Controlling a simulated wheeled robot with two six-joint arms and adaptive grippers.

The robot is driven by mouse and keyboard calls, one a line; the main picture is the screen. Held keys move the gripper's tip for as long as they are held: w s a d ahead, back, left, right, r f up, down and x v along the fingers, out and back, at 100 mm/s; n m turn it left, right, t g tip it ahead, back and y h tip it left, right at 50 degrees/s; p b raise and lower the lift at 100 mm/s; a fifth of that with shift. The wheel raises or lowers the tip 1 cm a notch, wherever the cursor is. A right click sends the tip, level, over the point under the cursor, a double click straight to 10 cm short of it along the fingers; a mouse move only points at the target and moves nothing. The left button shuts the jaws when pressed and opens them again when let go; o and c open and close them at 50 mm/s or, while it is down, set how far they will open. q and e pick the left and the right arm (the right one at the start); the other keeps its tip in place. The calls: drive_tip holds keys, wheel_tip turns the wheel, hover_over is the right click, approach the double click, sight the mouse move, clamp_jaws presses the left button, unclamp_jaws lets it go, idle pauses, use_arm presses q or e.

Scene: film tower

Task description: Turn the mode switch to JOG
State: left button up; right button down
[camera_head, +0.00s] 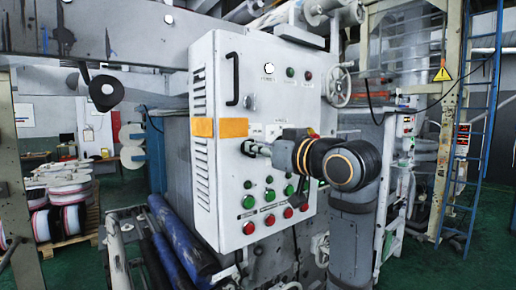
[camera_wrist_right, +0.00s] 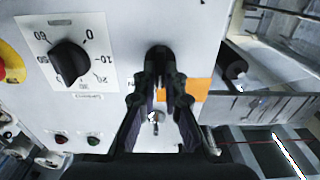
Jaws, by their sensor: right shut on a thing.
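The mode switch is a black knob (camera_wrist_right: 158,54) on the white control cabinet (camera_head: 222,185). In the right wrist view my right gripper (camera_wrist_right: 160,82) has its two fingertips closed on the sides of this knob. In the head view my right gripper (camera_head: 250,148) reaches the panel from the right, at mid height, and hides most of the switch. No JOG lettering is legible, so I cannot tell which position the switch points to. My left gripper is not in view.
Beside the switch is a black dial (camera_wrist_right: 70,62) with a numbered scale. Beyond it is a yellow and red button (camera_wrist_right: 8,66). Green and red buttons (camera_head: 270,220) sit lower on the panel. An orange plate (camera_head: 234,128) and a black handle (camera_head: 232,79) are nearby.

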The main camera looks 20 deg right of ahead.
drive_tip(key=c, duration=1.4)
unclamp_jaws()
drive_tip(key=shift+c, duration=0.2)
drive_tip(key=v, duration=1.2)
drive_tip(key=shift+r, duration=0.1)
